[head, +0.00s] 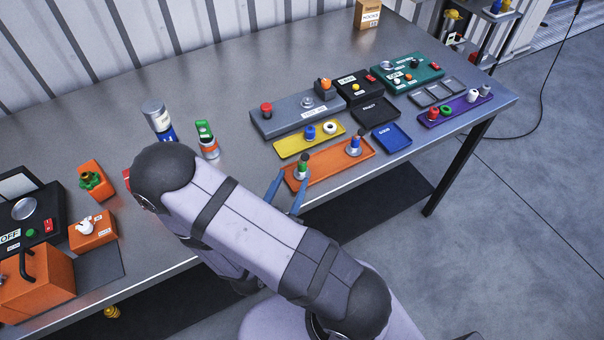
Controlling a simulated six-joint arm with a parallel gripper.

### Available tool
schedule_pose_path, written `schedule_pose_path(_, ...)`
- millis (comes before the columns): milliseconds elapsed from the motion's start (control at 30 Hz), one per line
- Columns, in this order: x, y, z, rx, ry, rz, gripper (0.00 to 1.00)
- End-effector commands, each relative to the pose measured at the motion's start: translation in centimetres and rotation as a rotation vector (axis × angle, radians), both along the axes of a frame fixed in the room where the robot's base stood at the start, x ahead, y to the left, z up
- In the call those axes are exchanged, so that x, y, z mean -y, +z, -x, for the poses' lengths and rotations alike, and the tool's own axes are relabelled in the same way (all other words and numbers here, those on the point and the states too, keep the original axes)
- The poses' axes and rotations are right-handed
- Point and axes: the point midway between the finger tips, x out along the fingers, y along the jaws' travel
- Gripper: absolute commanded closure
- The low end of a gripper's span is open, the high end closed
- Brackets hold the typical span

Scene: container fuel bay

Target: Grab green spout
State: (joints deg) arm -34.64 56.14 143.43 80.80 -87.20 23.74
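A small green spout (303,160) stands upright near the left end of an orange tray (330,164). It has a dark top and a grey and red base. My gripper (293,181) is at the tray's front left edge, its two blue fingers spread apart and pointing toward the spout. The fingers look to be just in front of the spout's base; I cannot tell whether they touch it. Nothing shows between them. My arm hides part of the table's front edge.
A blue-topped spout (354,145) stands on the same tray, to the right. A yellow tray (290,146) lies behind, a blue tray (391,139) to the right. A green-topped can (206,139) stands left of the trays. The table's back left is clear.

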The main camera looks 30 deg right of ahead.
Motion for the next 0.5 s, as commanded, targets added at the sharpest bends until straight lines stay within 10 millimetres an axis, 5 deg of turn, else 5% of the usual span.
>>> schedule_pose_path(500,0.93,0.31,0.35,0.014,0.047,0.126,0.60)
